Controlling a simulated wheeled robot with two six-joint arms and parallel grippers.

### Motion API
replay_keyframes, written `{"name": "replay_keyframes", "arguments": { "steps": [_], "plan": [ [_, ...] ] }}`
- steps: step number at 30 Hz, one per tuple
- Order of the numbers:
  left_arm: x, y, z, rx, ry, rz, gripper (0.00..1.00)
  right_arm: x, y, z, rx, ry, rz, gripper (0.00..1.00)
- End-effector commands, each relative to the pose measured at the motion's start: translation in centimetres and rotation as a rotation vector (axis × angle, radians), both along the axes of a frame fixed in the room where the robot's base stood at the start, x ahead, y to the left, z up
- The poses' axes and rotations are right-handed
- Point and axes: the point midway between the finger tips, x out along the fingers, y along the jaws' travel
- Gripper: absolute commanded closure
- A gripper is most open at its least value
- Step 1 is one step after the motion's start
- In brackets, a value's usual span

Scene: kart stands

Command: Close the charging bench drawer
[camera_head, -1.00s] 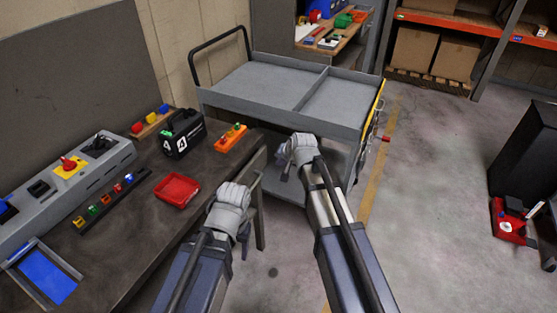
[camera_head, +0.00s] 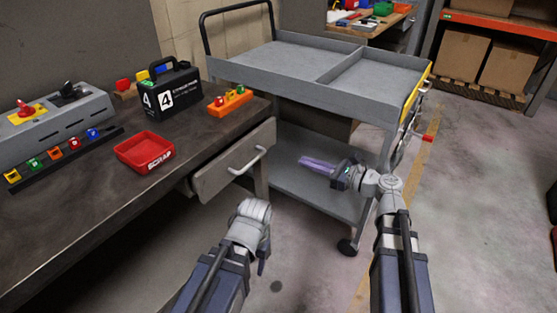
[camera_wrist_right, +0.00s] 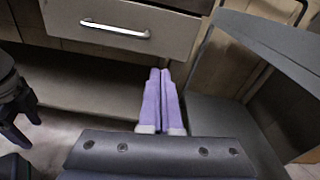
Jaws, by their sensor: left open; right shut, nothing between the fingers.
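The charging bench drawer (camera_head: 232,166) sits under the right end of the dark bench (camera_head: 100,196), with its front standing out from the bench. Its silver bar handle (camera_head: 248,160) faces me. The drawer front also shows at the top of the right wrist view (camera_wrist_right: 125,28). My right gripper (camera_head: 303,161) is to the right of the drawer, apart from it, its purple fingers shut and empty; they show also in the right wrist view (camera_wrist_right: 160,75). My left gripper (camera_head: 262,262) is low in front of the bench, below the drawer, its fingers partly hidden; it is open.
A grey two-shelf cart (camera_head: 290,75) stands right behind the drawer and my right gripper. On the bench are a red scrap tray (camera_head: 145,152), a black battery case (camera_head: 172,90) and an orange block (camera_head: 230,101). Floor at right is clear.

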Motion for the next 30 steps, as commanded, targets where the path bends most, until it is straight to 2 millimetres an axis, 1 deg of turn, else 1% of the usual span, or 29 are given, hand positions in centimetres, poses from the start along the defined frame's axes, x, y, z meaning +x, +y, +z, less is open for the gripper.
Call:
{"name": "replay_keyframes", "arguments": {
  "steps": [1,3,6,10,14,17,24,30],
  "plan": [
    [0.0,0.0,-1.4,0.001,0.0,0.0,0.41,-0.4,-0.3,-0.7,0.051,0.013,-0.005,1.0],
    [0.0,0.0,-1.9,0.001,0.0,0.0,0.41,-0.7,-0.5,-0.4,0.104,0.029,-0.007,1.0],
    [0.0,0.0,-2.1,0.001,0.0,0.0,0.41,-0.9,-0.7,0.0,0.143,0.04,-0.008,1.0],
    [0.0,0.0,-2.0,0.001,0.0,0.0,0.41,-0.8,-0.7,0.2,0.154,0.044,-0.007,1.0],
    [0.0,0.0,-1.9,0.001,0.0,0.0,0.41,-0.3,-0.1,0.2,0.152,0.043,-0.006,1.0],
    [0.0,0.0,-1.9,0.001,0.0,0.0,0.41,0.6,1.1,0.2,0.151,0.042,-0.004,1.0],
    [0.0,0.0,-1.9,0.001,0.0,0.0,0.41,3.5,5.1,0.2,0.15,0.042,-0.003,1.0],
    [0.0,0.0,-1.9,0.001,0.0,0.0,0.41,5.7,8.1,0.2,0.149,0.041,-0.005,1.0]
  ]
}}
